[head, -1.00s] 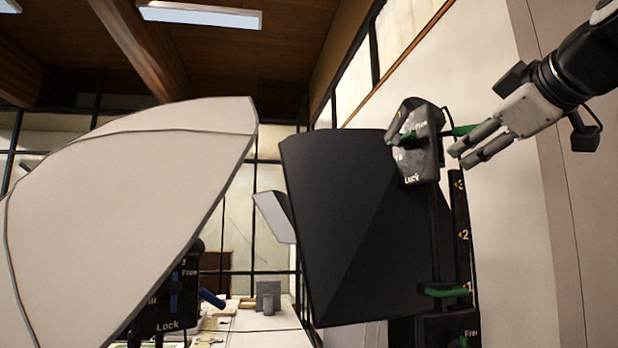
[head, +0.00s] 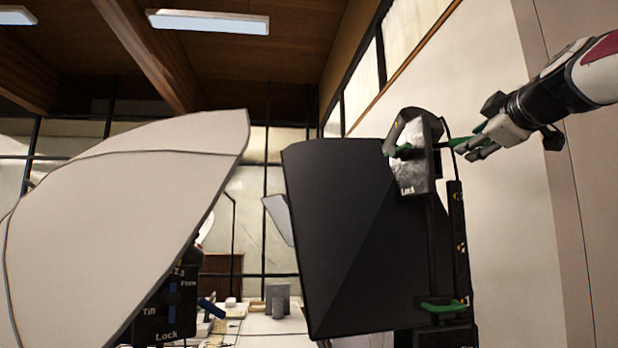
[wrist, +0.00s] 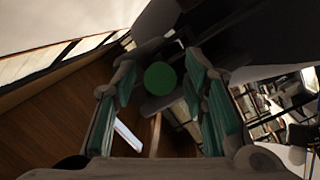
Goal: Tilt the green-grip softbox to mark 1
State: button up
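The green-grip softbox (head: 350,240) is the dark one right of centre in the head view. Its head plate (head: 415,175) carries a small green lever (head: 403,151) and a "Lock" label. A green grip (head: 453,142) sticks out to the right of the plate. A black upright scale (head: 459,250) stands below, its marks hard to read now. My gripper (head: 468,148) is at the grip's outer end. In the wrist view the grip's round green end (wrist: 160,78) shows between the spread fingers of my gripper (wrist: 160,95), with gaps on both sides.
A large white softbox (head: 120,220) with a blue-lever panel (head: 170,305) fills the left. A green handle (head: 442,307) sits low on the dark softbox's stand. A wall (head: 510,220) is close on the right. A cluttered table (head: 265,325) stands behind.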

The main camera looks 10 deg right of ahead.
jog(key=shift+w+d+p, duration=0.1)
jog(key=shift+w+p, duration=0.2)
jog(key=shift+w, duration=0.9)
jog(key=shift+c, duration=0.6)
grip_shut()
jog(key=shift+w+f+b, duration=0.1)
jog(key=shift+f+b, duration=0.05)
jog(key=shift+b, duration=0.3)
